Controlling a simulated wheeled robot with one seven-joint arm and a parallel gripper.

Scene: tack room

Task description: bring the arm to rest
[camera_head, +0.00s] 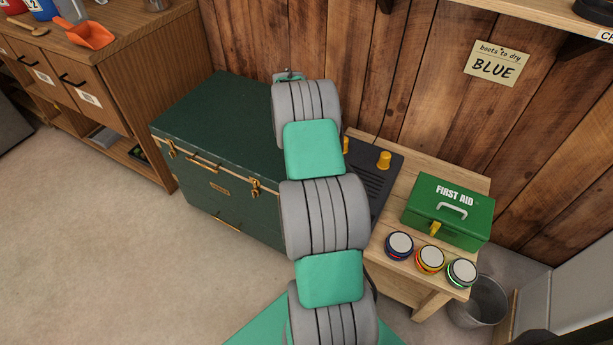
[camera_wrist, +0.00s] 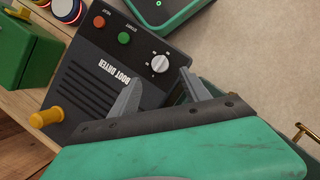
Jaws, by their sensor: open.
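My arm (camera_head: 322,215), grey with teal bands, reaches up through the middle of the head view, in front of the green trunk and the boot dryer. My gripper (camera_wrist: 160,78) shows in the wrist view with its two grey fingers apart and nothing between them. The fingers are over the right end of the black boot dryer (camera_wrist: 88,88), near its white dial. I cannot tell the height of the gap. In the head view the fingers cannot be made out.
The dark green trunk (camera_head: 215,115) stands left of the wooden bench (camera_head: 455,180). On the bench are the boot dryer (camera_head: 383,185), a green first aid box (camera_head: 448,212) and three round tins (camera_head: 430,258). A metal bucket (camera_head: 480,300) stands at right. Open floor (camera_head: 110,255) lies at left.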

